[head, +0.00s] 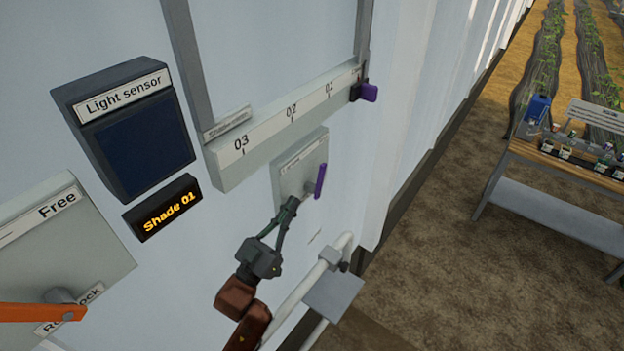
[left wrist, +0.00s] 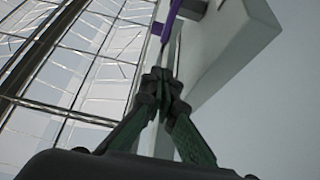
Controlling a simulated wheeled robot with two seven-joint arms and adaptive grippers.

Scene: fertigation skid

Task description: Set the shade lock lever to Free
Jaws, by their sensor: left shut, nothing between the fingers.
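A purple lever (head: 320,181) stands out from a small pale plate (head: 288,180) on the wall, tilted slightly from upright. In the left wrist view the closed fingertips (left wrist: 160,82) point towards a purple bar (left wrist: 170,20). Whether they touch it, I cannot tell. My right gripper is in neither view.
A light sensor (head: 140,140), a "Shade 01" display (head: 163,208) and an orange lever (head: 40,312) are to the left. A white pipe rail (head: 305,285) stands below; a bench (head: 560,215) is far right.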

